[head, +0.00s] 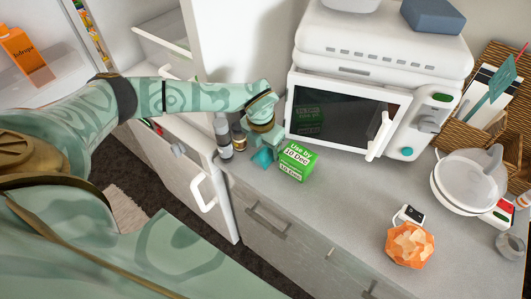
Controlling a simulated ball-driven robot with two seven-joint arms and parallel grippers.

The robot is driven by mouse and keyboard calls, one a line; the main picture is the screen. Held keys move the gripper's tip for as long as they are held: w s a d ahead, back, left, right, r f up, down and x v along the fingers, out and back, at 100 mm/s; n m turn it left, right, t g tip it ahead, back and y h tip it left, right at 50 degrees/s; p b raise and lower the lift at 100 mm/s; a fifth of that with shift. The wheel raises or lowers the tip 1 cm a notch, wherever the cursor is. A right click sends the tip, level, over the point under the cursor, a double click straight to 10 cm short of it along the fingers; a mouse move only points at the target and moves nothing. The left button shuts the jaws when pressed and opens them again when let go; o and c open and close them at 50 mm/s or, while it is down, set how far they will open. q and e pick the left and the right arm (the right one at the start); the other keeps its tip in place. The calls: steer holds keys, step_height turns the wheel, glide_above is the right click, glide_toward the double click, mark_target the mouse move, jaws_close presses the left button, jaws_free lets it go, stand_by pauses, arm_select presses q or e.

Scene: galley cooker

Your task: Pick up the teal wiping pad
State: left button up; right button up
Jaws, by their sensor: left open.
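The teal wiping pad (262,158) is a small, saturated teal shape on the grey counter, close to its front left edge. My left gripper (263,146) comes in from the left and points down right above the pad. Its jaws are open, and its pale green fingers partly cover the pad. I cannot tell whether the fingers touch it. A green "Use by 10 Dec" box (296,161) stands just to the right of the pad. My right gripper is not in view.
Small jars (224,138) stand left of the gripper. A white microwave (345,112) stands behind the box. A white-lidded bowl (466,184) and an orange faceted object (410,245) are at the right. The counter's middle is clear. An open fridge (40,85) is at the left.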

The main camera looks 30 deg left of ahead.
mark_target(265, 147)
arm_select(q)
steer(key=shift+w+f, duration=0.15)
steer(key=shift+f, duration=0.65)
steer(key=c, duration=0.8)
steer(key=shift+o, duration=0.2)
steer(key=shift+r, duration=0.2)
step_height(265, 147, up, 18)
steer(key=p, duration=0.2)
steer(key=shift+f, duration=0.1)
